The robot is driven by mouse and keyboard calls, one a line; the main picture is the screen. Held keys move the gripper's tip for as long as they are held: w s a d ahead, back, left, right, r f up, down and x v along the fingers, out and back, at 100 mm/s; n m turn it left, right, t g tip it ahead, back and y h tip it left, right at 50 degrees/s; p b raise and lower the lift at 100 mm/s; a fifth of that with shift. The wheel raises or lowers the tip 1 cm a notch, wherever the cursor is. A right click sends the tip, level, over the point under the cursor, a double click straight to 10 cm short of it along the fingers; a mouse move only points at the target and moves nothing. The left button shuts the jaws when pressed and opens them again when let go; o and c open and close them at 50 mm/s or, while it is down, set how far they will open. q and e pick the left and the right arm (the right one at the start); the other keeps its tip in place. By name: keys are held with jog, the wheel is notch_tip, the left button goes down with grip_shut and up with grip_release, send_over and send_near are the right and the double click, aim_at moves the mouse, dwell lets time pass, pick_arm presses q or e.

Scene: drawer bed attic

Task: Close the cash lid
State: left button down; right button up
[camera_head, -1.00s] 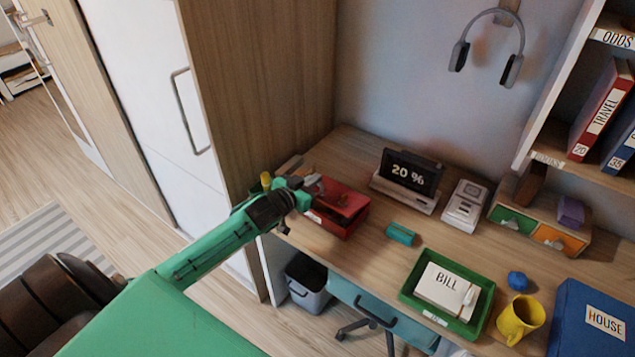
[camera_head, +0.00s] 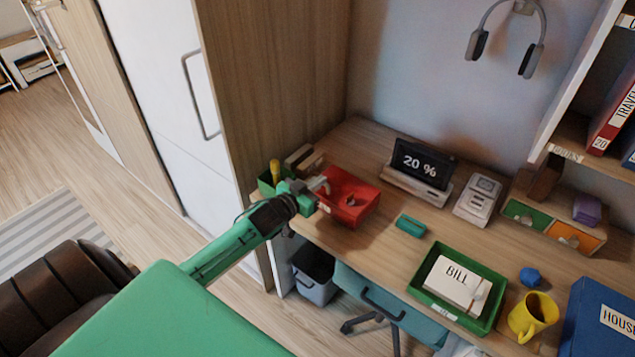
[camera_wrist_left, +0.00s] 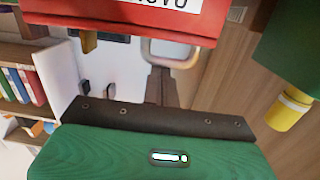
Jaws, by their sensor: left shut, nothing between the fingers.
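The red cash box (camera_head: 352,212) sits at the left end of the desk. Its top shows a recessed red area with a small grey part; the lid's exact angle is hard to tell. My left gripper (camera_head: 324,186) is at the box's left edge, shut and empty. In the left wrist view the gripper's dark fingers (camera_wrist_left: 161,86) point up toward a red panel (camera_wrist_left: 125,18) with a white label, seen upside down, and a pale metal loop. Whether the fingers touch the box cannot be told. My right gripper is not in view.
A green container (camera_head: 266,183) stands left of the box, by the wooden cabinet side (camera_head: 265,90). A 20 % display (camera_head: 420,166), a teal block (camera_head: 411,225) and a green tray (camera_head: 493,310) are to the right. A grey bin (camera_head: 315,275) is below the desk.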

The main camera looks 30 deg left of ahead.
pick_arm(q)
jog(key=shift+s+f, duration=0.1)
jog(key=shift+f, duration=0.2)
